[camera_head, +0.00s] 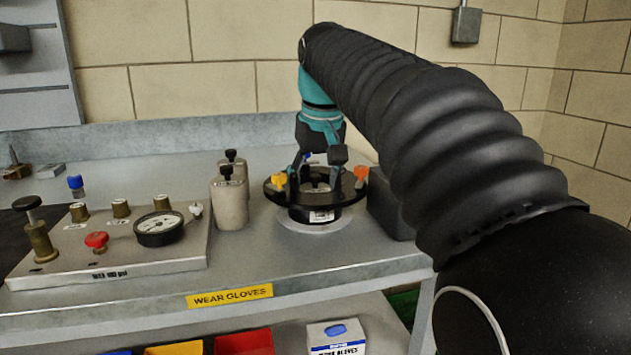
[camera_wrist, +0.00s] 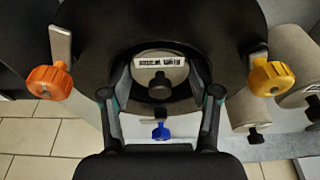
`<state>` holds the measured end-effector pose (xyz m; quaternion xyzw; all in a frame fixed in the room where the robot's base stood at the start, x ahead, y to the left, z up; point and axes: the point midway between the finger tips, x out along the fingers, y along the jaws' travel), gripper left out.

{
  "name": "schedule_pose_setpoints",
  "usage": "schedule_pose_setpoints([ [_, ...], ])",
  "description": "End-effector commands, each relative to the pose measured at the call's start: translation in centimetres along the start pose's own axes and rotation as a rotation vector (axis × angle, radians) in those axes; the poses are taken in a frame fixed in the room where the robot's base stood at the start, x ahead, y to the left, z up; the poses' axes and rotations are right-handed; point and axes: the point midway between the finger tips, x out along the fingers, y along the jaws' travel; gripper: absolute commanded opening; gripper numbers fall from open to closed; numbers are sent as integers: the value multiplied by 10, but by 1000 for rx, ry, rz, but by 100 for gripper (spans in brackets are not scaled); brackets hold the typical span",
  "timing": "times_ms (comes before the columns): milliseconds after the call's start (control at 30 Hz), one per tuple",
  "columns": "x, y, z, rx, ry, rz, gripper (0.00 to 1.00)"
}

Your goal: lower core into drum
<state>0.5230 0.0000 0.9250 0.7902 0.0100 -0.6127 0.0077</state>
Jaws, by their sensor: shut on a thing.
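The drum (camera_head: 300,212) is black with a wide rim and a white label, and it stands on a pale round base on the bench. In the wrist view its dark rim (camera_wrist: 225,35) surrounds a round opening. The pale core (camera_wrist: 175,72), with a label and a black knob, shows in that opening. My gripper (camera_head: 318,165) is over the drum, pointing down. In the wrist view its fingers (camera_wrist: 160,85) close on the core from both sides. The core's lower end is hidden, so its depth in the drum cannot be told.
An orange knob (camera_wrist: 48,82), a yellow knob (camera_wrist: 275,76) and a blue knob (camera_wrist: 160,131) sit around the drum rim. Two pale canisters (camera_head: 231,205) stand close left of it. A dark block (camera_head: 390,208) is close right. A gauge panel (camera_head: 120,250) lies further left.

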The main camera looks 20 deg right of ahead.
Motion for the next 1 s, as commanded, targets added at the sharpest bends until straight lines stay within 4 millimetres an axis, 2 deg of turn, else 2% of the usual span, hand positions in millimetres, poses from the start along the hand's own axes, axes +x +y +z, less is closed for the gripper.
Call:
schedule_pose_setpoints([
  [233,8,0,2,0,0,0,37],
  [1000,0,0,0,0,1,0,37],
])
